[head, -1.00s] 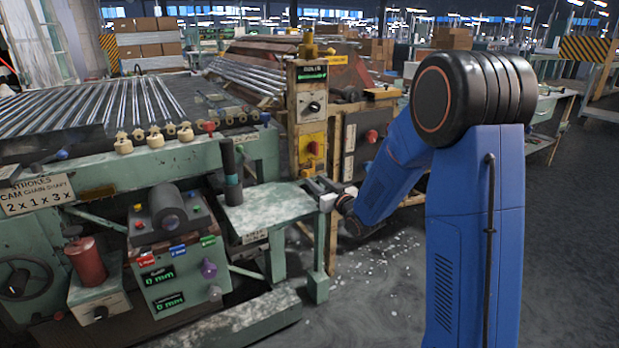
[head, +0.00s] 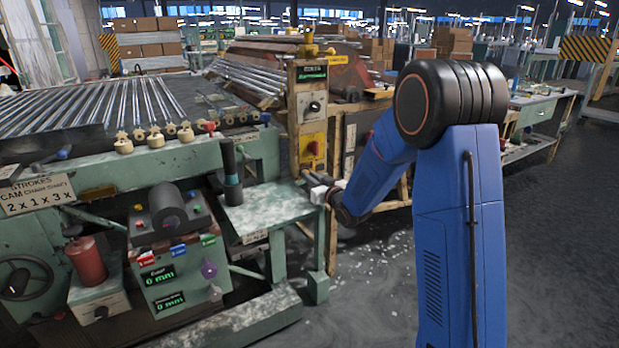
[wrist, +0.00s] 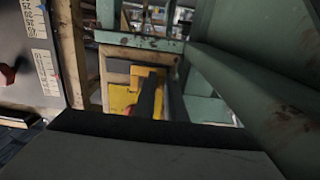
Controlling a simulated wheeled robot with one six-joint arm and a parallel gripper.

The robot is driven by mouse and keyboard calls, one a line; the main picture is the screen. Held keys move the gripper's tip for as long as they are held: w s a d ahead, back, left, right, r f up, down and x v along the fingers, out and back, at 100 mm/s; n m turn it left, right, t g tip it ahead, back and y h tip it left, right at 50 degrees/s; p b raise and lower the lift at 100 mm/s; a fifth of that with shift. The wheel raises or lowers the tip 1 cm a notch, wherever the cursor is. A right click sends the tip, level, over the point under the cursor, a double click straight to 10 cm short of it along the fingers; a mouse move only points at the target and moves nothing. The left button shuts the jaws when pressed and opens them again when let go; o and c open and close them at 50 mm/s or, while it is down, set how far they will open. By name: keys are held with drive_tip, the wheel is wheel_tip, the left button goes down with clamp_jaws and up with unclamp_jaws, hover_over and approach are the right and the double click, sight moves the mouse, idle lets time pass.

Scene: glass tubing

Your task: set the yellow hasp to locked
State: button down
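The yellow hasp plate (head: 313,146) is on the narrow upright post in the head view, with a red handle (head: 314,148) on it. In the wrist view the yellow plate (wrist: 120,98) is ahead, partly hidden behind a dark finger; a bit of red shows beside that finger. Whether the hasp is locked is too small to tell.
The green side table (head: 265,208) stands left of my gripper. A rotary switch (head: 314,107) and a green display (head: 313,73) are above the plate. A green beam (wrist: 250,85) fills the right of the wrist view. A scale panel (wrist: 30,50) is at left.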

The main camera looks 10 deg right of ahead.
drive_tip(key=shift+w+d, duration=0.2)
drive_tip(key=shift+d, duration=0.5)
drive_tip(key=shift+w+d, duration=0.2)
drive_tip(key=shift+d, duration=0.45)
drive_tip(key=c, duration=1.8)
unclamp_jaws()
drive_tip(key=shift+d, duration=0.1)
drive_tip(key=v, duration=1.7)
drive_tip(key=shift+s, duration=0.15)
drive_tip(key=shift+r, duration=0.15)
